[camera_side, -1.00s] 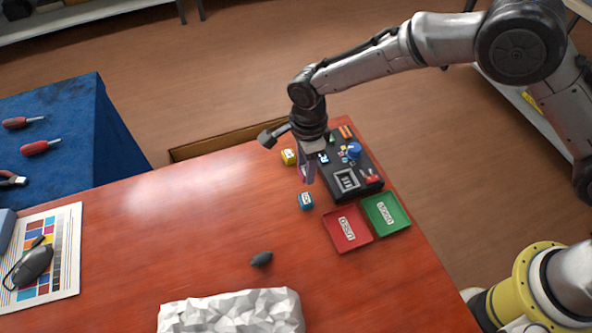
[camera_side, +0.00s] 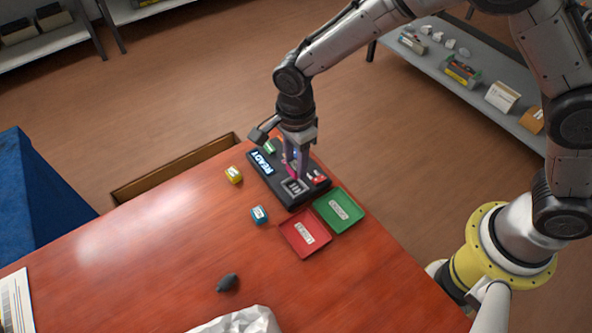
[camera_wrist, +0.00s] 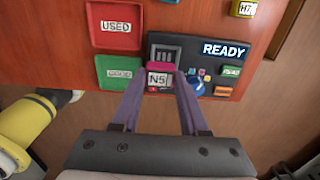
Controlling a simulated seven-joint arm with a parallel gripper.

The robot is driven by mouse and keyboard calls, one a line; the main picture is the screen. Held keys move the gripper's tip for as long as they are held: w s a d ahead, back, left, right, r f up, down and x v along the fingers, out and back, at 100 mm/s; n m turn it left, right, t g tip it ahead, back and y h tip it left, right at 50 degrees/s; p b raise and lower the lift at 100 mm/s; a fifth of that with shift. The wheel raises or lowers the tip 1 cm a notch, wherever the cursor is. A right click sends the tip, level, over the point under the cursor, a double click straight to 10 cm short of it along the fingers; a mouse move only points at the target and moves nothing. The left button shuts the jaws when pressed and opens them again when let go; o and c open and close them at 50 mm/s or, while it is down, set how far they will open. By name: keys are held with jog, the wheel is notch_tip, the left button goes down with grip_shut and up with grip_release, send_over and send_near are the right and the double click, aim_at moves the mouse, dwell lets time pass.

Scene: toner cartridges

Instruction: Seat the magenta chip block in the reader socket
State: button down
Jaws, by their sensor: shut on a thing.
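The magenta chip block (camera_wrist: 161,67) carries a white label reading N5. My gripper (camera_wrist: 162,76) is shut on it, one finger on each side. In the side view my gripper (camera_side: 290,174) points down over the dark reader (camera_side: 262,175), and the block is mostly hidden between the fingers. The reader socket (camera_wrist: 163,51), a grey frame with dark slots, lies just beyond the block in the wrist view. In the side view the socket (camera_side: 296,187) shows right beside the fingertips. The block appears above the reader, outside the socket's visible part; the exact gap is unclear.
The reader's display (camera_wrist: 225,49) reads READY. A blue knob (camera_wrist: 195,85) and coloured buttons sit close to the right finger. A red tray (camera_side: 297,248) and a green tray (camera_side: 353,213) adjoin the reader. Yellow (camera_side: 233,175) and blue (camera_side: 259,215) blocks stand on the table.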

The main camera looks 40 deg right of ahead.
aim_at(295, 161)
jog(key=shift+w+d+f, duration=0.25)
jog(key=shift+w+f, duration=0.25)
jog(key=shift+w, duration=0.05)
jog(key=shift+f, duration=2.35)
jog(key=shift+f, duration=0.95)
jog(key=shift+c, duration=1.8)
grip_release()
jog(key=shift+r, duration=2.4)
jog(key=shift+d, duration=0.1)
